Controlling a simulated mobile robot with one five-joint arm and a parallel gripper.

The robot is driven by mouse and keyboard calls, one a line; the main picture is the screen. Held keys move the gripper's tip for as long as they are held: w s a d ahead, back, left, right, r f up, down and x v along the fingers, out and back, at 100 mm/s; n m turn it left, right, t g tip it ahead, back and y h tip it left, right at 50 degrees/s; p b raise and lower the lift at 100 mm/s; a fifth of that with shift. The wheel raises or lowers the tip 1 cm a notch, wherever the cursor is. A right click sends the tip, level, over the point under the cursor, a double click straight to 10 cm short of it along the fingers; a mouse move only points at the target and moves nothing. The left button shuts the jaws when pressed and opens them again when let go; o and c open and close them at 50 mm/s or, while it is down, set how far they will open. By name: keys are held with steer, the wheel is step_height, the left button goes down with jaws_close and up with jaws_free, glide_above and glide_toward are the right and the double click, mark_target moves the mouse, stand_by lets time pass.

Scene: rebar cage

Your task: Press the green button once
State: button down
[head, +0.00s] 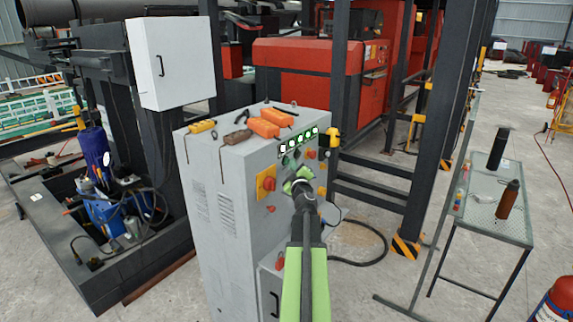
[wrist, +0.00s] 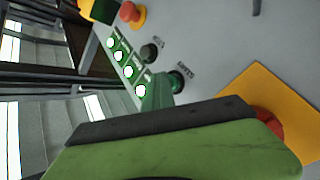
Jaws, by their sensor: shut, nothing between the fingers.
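The grey control cabinet (head: 222,190) stands in the middle of the head view. In the wrist view, a dark green round button (wrist: 178,80) sits on its panel beside a small label. A black button (wrist: 150,52) is next to it, towards the red knob. My gripper (head: 298,184) is shut and empty in front of the panel. Its green and dark finger shows large in the wrist view (wrist: 160,95), with the tip close beside the green button. I cannot tell whether they touch.
A row of lit green-white indicators (wrist: 128,70) lies left of the button. Orange tools (head: 268,124) lie on the cabinet top. A mesh table (head: 482,212) stands right.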

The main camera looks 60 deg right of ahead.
steer(key=shift+s, duration=0.65)
steer(key=shift+s, duration=0.15)
steer(key=s, duration=0.4)
steer(key=shift+s, duration=0.4)
stand_by(0.3)
